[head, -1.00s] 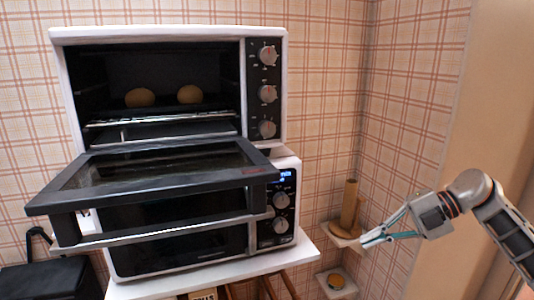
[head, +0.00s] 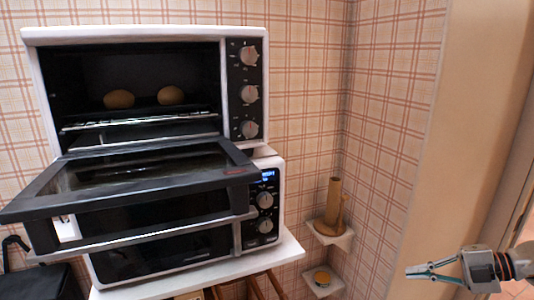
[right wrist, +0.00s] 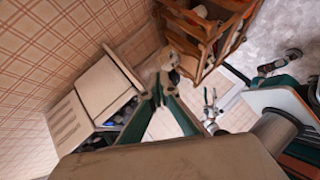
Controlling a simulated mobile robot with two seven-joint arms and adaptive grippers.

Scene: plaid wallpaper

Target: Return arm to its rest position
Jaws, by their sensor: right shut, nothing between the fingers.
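My right gripper (head: 432,270) is at the lower right of the head view, shut and empty. It is in free air, to the right of the ovens and apart from the corner shelves. In the right wrist view its fingers (right wrist: 160,95) point away from the camera with nothing held. Much of the right arm is outside the head view. My left gripper is not in the head view; another gripper (right wrist: 211,105) shows small in the right wrist view, too small to read.
An upper oven (head: 259,150) has its door (head: 225,181) hanging open, with two round buns (head: 171,95) inside. A lower oven (head: 271,215) stands under it on a white table (head: 272,259). Corner shelves (head: 326,238) hold a wooden holder (head: 333,202) and a small round item (head: 322,277).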

